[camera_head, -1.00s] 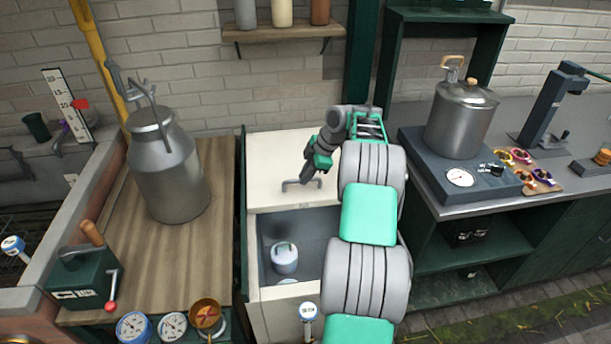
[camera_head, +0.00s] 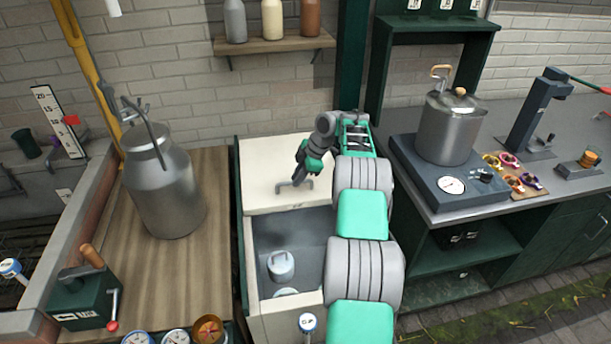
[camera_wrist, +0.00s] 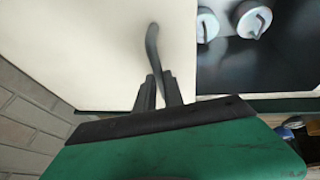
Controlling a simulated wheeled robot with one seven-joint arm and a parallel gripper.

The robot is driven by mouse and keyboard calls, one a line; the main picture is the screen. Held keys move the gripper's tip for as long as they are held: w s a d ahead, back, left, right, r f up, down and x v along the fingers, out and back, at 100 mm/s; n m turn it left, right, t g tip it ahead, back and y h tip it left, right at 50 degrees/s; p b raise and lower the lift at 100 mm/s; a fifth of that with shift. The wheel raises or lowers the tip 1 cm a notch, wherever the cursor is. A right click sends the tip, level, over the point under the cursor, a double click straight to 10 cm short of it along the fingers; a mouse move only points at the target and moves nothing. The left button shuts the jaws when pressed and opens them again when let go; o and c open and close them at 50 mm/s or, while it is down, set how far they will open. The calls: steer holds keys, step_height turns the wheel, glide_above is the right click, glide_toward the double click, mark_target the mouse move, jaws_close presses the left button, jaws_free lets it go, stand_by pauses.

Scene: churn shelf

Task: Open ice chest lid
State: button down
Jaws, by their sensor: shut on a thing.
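The cream ice chest lid (camera_head: 265,160) covers the back part of the ice chest (camera_head: 262,308) in the head view, with the front part of the chest uncovered. A grey bar handle (camera_head: 284,187) stands on the lid. My gripper (camera_head: 298,182) reaches in from the right and is shut on the handle. In the wrist view the two dark fingers (camera_wrist: 161,92) close around the end of the curved handle (camera_wrist: 152,45), against the cream lid (camera_wrist: 95,50). The handle's gripped end is partly hidden by the fingers.
A grey lidded canister (camera_head: 281,266) sits inside the chest, with another partly hidden below it. A large milk can (camera_head: 160,190) stands on the wooden counter at left. A pot (camera_head: 450,128) on a scale stands at right. A brick wall is behind.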

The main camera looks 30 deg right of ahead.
steer(key=shift+w+d+r, duration=0.1)
steer(key=shift+w+d, duration=0.05)
steer(key=shift+w, duration=0.15)
steer(key=c, duration=1.5)
jaws_free()
steer(key=shift+o, duration=0.2)
steer(key=p+v, duration=0.1)
steer(key=v, duration=0.6)
steer(key=shift+s+r, duration=0.2)
steer(key=shift+r, duration=0.1)
